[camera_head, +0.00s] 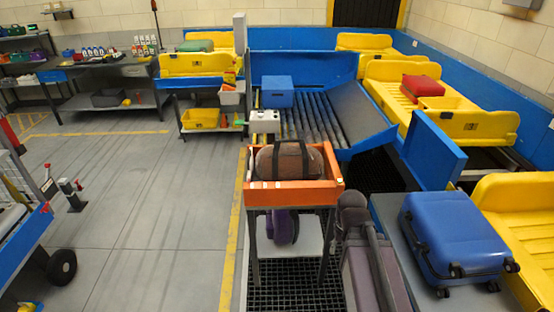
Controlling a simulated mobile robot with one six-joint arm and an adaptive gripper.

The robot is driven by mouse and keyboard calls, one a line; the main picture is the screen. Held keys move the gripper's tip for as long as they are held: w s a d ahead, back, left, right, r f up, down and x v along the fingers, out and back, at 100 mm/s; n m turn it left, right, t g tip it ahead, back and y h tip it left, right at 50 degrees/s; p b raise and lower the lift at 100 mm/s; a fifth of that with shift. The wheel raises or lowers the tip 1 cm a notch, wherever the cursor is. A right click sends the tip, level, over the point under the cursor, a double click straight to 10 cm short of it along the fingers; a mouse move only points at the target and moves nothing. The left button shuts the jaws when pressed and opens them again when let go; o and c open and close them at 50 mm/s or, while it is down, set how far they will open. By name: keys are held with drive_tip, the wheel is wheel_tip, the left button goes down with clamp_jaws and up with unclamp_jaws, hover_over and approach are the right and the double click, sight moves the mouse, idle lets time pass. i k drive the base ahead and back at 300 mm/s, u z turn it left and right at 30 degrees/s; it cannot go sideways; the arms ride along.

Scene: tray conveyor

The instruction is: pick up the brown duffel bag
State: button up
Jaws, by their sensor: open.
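The brown duffel bag (290,162) lies in an orange tray (290,196) on a grey-legged stand near the middle of the view. Its dark carry straps rise in a loop above the bag. The tray's front wall hides the bag's lower part.
A dark grey and mauve shape (370,265) rises close to the stand's right side. A blue suitcase (455,235) lies at the right. A blue box (278,92) sits on the rollers behind. A purple bag (283,227) is under the tray. Open floor lies left.

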sight(276, 162)
drive_tip(key=u, duration=0.1)
drive_tip(key=i, duration=1.25)
drive_tip(key=u, duration=0.05)
